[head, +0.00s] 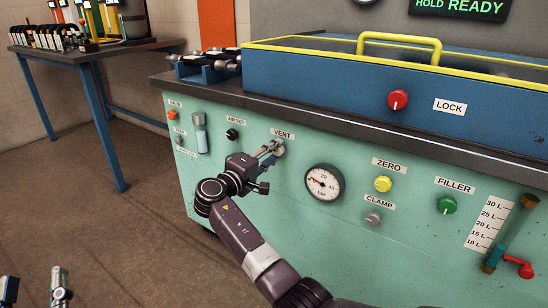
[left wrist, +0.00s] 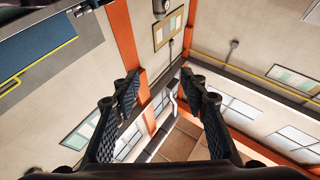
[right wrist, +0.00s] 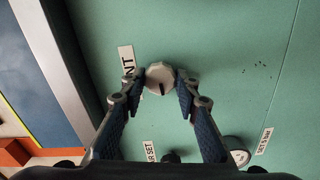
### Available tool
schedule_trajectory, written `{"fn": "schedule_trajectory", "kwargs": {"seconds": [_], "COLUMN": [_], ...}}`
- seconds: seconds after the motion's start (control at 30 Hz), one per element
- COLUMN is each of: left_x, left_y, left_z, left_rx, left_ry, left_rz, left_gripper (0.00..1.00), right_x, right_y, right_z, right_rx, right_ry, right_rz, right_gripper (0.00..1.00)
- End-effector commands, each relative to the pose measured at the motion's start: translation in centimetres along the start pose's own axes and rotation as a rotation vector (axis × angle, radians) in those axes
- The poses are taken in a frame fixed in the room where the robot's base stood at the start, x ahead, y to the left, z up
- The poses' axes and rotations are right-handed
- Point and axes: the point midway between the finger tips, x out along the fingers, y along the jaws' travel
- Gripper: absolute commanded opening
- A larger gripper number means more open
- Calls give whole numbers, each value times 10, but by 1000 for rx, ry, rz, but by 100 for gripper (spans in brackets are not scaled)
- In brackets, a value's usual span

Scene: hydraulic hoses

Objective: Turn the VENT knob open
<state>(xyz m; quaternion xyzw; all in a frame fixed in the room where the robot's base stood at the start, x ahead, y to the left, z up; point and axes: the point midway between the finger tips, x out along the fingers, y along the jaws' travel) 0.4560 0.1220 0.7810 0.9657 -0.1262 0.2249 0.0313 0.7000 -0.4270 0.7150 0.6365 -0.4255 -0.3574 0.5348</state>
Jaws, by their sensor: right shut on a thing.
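The VENT knob (head: 279,150) is on the green front panel of the bench, just under its VENT label (head: 283,134). In the right wrist view it is a pale round knob (right wrist: 159,76) with a dark mark on its face. My right gripper (head: 272,149) reaches up to it from below. In the right wrist view its fingertips (right wrist: 159,82) are shut on the knob, one on each side. My left gripper (left wrist: 157,85) is open and empty and points toward a wall and windows. In the head view only a part of my left arm shows at the lower left corner.
On the panel near VENT are the black AIR SET knob (head: 232,134), a pressure gauge (head: 324,183), the yellow ZERO button (head: 383,184) and the grey CLAMP knob (head: 373,218). A red LOCK knob (head: 398,99) is on the blue tray above. A blue-legged table (head: 110,53) stands at the left.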

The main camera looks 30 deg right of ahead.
Motion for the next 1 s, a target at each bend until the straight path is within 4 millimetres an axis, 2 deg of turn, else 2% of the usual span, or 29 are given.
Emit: {"fn": "schedule_trajectory", "kwargs": {"seconds": [0.2, 0.33, 0.53, 0.87, 0.9, 1.0], "left_x": [-4, -7, -9, -9, -9, -9], "left_y": [4, 5, 6, 6, 6, 6], "left_z": [-36, -49, -58, -58, -58, -58], "left_rx": [-7, -10, -11, -11, -11, -11], "left_ry": [175, 234, 270, 272, 272, 272], "left_rz": [7, 10, 11, 11, 11, 11], "left_gripper": [40, 40, 40, 40, 40, 40], "right_x": [-1, -1, -1, -1, -1, -1], "right_y": [-4, -3, -3, -3, -3, -2], "right_z": [0, 0, 0, 0, 0, 0], "right_rx": [66, 88, 103, 104, 104, 103], "right_ry": [0, 0, 0, 0, 0, 0], "right_rz": [-5, -5, -5, -5, -5, -4], "right_gripper": [5, 5, 5, 5, 32, 43]}}
